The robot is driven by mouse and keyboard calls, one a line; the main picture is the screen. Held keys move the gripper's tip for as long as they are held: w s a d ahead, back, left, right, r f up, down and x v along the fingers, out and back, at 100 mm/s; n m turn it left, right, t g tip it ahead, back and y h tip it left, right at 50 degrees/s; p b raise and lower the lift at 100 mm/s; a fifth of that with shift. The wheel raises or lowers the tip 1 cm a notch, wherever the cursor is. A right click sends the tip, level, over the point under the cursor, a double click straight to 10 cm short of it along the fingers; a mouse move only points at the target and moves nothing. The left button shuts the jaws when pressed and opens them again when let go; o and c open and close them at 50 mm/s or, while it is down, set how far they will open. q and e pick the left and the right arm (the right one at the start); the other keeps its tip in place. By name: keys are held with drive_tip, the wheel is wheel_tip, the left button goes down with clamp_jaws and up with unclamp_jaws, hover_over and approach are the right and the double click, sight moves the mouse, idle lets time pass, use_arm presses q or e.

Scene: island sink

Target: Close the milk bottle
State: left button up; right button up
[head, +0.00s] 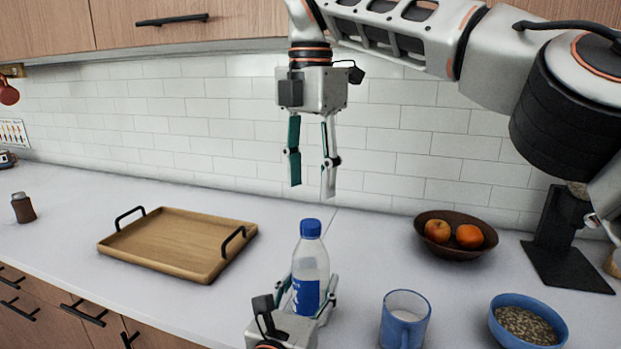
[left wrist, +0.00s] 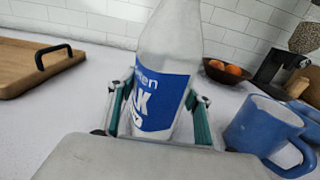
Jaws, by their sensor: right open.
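The milk bottle (head: 310,262) stands upright on the counter, clear with a blue label and a blue cap (head: 310,228) on its top. I cannot tell whether the cap is tight. My left gripper (head: 308,290) has its fingers on both sides of the bottle's lower part and appears shut on it. The left wrist view shows the label (left wrist: 155,95) between the fingers; the cap is out of that view. My right gripper (head: 312,190) is open and empty, pointing down above the cap, with a gap between.
A wooden tray (head: 180,222) with black handles lies at left. A blue mug (head: 405,322), a blue bowl (head: 545,322) of grain and a brown fruit bowl (head: 455,248) stand at right. A brown jar (head: 23,208) is far left. The tiled wall is behind.

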use_arm(q)
drive_tip(key=o, duration=0.5)
drive_tip(key=v, duration=1.2)
drive_tip(key=shift+s, duration=0.15)
use_arm(e)
drive_tip(key=shift+s+f, duration=0.1)
